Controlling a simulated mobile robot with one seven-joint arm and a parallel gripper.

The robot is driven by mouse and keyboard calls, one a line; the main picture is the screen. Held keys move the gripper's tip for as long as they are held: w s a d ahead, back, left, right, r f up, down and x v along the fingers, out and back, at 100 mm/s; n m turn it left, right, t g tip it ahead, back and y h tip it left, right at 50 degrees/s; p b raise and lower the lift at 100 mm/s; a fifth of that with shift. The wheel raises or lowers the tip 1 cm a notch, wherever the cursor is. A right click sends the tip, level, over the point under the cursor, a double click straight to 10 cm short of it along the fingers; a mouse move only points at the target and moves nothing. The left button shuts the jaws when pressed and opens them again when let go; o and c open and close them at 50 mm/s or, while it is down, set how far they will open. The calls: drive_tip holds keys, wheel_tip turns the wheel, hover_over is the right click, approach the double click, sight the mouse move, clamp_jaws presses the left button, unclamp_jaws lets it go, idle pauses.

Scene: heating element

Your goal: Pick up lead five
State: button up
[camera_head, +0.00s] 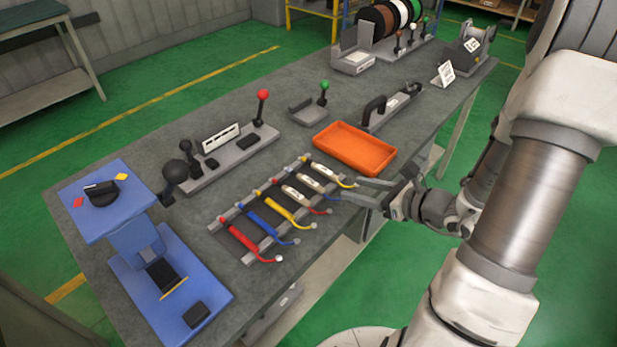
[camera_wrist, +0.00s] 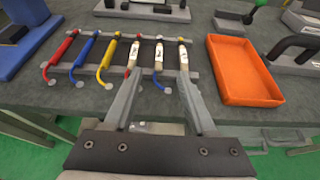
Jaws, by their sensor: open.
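Several leads lie side by side on a grey rack (camera_head: 242,252). In the wrist view the left three are a red lead (camera_wrist: 63,50), a blue lead (camera_wrist: 84,50) and a yellow lead (camera_wrist: 106,55). Three white-sleeved leads follow to the right. The fifth from the left, a white-sleeved lead with a blue tail (camera_wrist: 158,56), also shows in the head view (camera_head: 309,182). The sleeve markings are too small to read. My gripper (camera_head: 344,189) is open and empty at the rack's near side. In the wrist view its fingertips (camera_wrist: 161,80) straddle the blue-tailed lead's line.
An orange tray (camera_head: 354,148) stands right of the rack. A blue stand (camera_head: 140,240) is at the table's left end. Behind the rack is a grey base with a red-knobbed lever (camera_head: 262,95). Bare grey tabletop lies around the rack.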

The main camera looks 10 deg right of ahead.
approach(308, 179)
drive_tip(key=shift+w+a+f+b, duration=0.2)
drive_tip(key=shift+w+a+b, duration=0.1)
drive_tip(key=shift+w+a, duration=0.9)
drive_tip(key=shift+d+f+x, duration=0.15)
drive_tip(key=shift+f+x, duration=0.05)
drive_tip(key=shift+x, duration=1.1)
drive_tip(key=shift+d+f+x, duration=0.1)
drive_tip(key=shift+f+x, duration=0.1)
drive_tip(key=shift+x, duration=1.1)
clamp_jaws()
